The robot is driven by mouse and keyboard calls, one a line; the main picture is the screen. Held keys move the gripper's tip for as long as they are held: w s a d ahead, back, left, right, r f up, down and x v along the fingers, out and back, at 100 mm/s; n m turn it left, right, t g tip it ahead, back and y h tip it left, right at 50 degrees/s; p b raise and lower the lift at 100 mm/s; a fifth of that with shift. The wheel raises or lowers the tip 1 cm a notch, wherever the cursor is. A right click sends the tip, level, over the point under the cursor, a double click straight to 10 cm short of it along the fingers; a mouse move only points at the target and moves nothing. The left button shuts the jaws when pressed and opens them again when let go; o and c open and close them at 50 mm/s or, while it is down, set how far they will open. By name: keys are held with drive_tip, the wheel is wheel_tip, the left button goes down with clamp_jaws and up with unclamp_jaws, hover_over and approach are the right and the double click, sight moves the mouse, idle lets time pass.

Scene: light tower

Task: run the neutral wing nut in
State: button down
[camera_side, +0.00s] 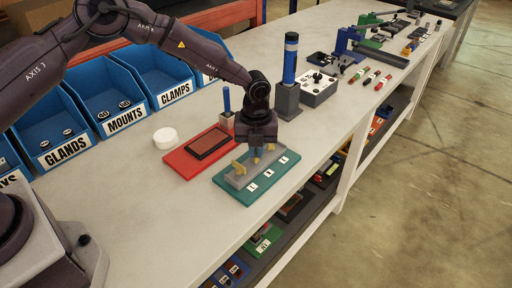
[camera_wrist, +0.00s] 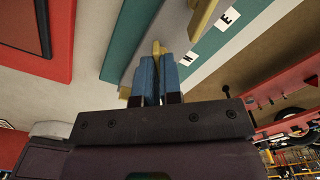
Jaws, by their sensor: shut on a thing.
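A grey terminal block (camera_side: 240,180) sits on a green plate (camera_side: 244,194) with three white labels. In the wrist view the label N (camera_wrist: 193,58) is beside my gripper and the label E (camera_wrist: 228,20) is farther up. My gripper (camera_wrist: 157,62) points down with its blue fingers shut on the brass neutral wing nut (camera_wrist: 156,47), whose tip shows between them. A second brass wing nut (camera_wrist: 203,18) stands by the E label. A third wing nut (camera_side: 238,167) stands at the block's left end in the side view. The stud and threads under my gripper are hidden.
A red tray (camera_side: 178,160) with a brown pad lies behind the green plate. A grey holder (camera_side: 287,101) with a blue cylinder and a grey box (camera_side: 318,91) stand behind my gripper. Labelled blue bins line the back. The bench's front edge is close to the plate.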

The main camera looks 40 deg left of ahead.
sight(256, 152)
drive_tip(key=m, duration=0.4)
drive_tip(key=shift+d+r+m, duration=0.1)
drive_tip(key=shift+r+m, duration=0.05)
drive_tip(key=shift+m, duration=0.25)
idle(0.4)
drive_tip(key=c, duration=1.3)
unclamp_jaws()
wheel_tip(256, 152, up, 13)
drive_tip(key=shift+f, duration=0.1)
